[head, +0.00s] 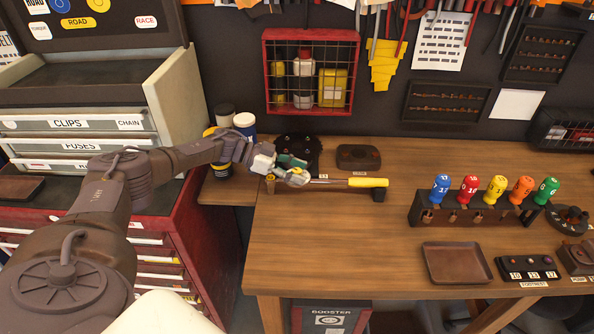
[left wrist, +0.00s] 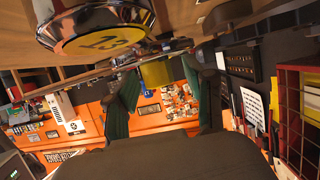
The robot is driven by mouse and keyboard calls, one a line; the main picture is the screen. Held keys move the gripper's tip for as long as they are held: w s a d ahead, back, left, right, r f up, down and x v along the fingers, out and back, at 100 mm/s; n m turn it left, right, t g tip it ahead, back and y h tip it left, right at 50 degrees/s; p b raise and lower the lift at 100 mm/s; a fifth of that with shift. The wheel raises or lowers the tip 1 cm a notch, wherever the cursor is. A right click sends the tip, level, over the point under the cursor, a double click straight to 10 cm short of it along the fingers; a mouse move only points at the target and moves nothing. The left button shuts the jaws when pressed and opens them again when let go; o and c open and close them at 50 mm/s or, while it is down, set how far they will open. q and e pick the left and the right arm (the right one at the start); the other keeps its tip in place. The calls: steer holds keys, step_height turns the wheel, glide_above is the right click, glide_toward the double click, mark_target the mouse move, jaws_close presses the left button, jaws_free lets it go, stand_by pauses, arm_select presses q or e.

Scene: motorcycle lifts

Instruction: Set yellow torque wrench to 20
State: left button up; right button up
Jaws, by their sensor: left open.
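The yellow torque wrench (head: 368,182) lies along the back left of the wooden bench, its yellow handle to the right and a thin shaft running left. My left gripper (head: 293,168) is at the wrench's left end, with green finger pads. Its fingers are open in the left wrist view (left wrist: 157,85). A round yellow face marked 13 (left wrist: 105,42) with a metal rim is close to the camera, above the left finger; it appears to belong to the wrench. A yellow piece (left wrist: 155,73) shows between the fingers. Contact cannot be told. My right gripper is not in view.
Several coloured screwdrivers stand in a rack (head: 420,215) at the right. A brown tray (head: 457,263) lies in front of it. Cans (head: 244,125) stand behind my left arm, and a red wire cage (head: 310,72) hangs on the wall. The bench middle is clear.

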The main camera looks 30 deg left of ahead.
arm_select(q)
steer(key=v, duration=0.7)
steer(key=shift+s+a, duration=0.1)
steer(key=shift+a, duration=0.1)
